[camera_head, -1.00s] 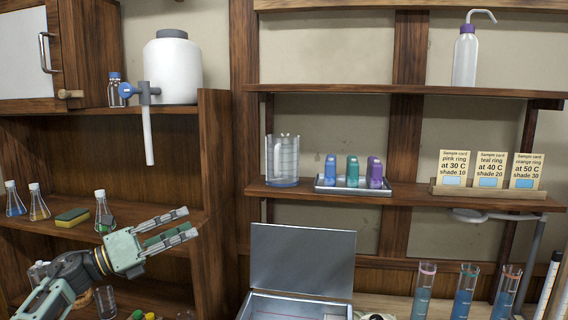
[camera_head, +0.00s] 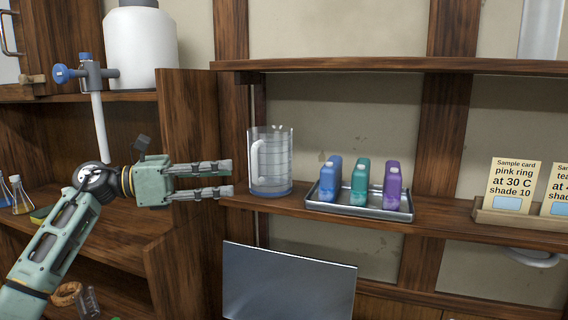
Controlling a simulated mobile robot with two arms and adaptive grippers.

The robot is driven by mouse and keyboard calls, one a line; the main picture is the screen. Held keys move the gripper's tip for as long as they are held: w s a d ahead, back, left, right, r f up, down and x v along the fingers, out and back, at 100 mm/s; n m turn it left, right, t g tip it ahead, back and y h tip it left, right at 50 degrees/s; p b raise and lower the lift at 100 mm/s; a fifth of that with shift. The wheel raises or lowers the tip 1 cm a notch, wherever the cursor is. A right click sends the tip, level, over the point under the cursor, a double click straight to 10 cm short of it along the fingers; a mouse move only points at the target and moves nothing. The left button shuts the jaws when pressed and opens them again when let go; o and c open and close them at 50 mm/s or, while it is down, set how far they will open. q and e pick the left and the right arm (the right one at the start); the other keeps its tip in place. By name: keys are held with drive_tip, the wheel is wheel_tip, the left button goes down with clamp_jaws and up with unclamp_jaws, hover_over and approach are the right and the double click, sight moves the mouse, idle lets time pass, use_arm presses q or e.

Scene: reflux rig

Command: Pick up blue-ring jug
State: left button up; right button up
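The jug (camera_head: 276,163) is a clear graduated vessel with a handle on its left side and a blue band around its base. It stands upright on the wooden shelf, left of a metal tray. My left gripper (camera_head: 232,180) points right toward the jug, with its fingertips just left of the handle. Its two fingers are apart with a gap between them, and nothing is held. The fingertips appear close to the jug, but I cannot tell the depth between them. My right gripper is not in view.
A metal tray (camera_head: 391,213) with blue, teal and purple bottles stands right of the jug. Sample cards (camera_head: 513,186) stand farther right. A white tank (camera_head: 141,48) with a tap is at upper left. A grey raised lid (camera_head: 288,284) is below the shelf. Another shelf (camera_head: 390,65) runs above.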

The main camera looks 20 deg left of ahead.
sight(267, 163)
use_arm(q)
drive_tip(key=p+x, duration=0.4)
drive_tip(key=x, duration=0.2)
drive_tip(key=shift+s+d, duration=0.15)
drive_tip(key=shift+d, duration=0.1)
drive_tip(key=shift+c, duration=0.9)
clamp_jaws()
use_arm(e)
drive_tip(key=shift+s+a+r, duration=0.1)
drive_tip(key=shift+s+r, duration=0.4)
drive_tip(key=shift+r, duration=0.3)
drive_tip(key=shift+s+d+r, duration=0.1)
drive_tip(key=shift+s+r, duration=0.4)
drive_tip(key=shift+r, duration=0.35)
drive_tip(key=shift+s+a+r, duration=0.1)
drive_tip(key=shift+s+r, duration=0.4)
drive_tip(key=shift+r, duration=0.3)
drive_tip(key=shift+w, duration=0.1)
use_arm(q)
drive_tip(key=shift+a+r+p, duration=0.1)
drive_tip(key=shift+r+p, duration=0.15)
drive_tip(key=shift+p, duration=0.05)
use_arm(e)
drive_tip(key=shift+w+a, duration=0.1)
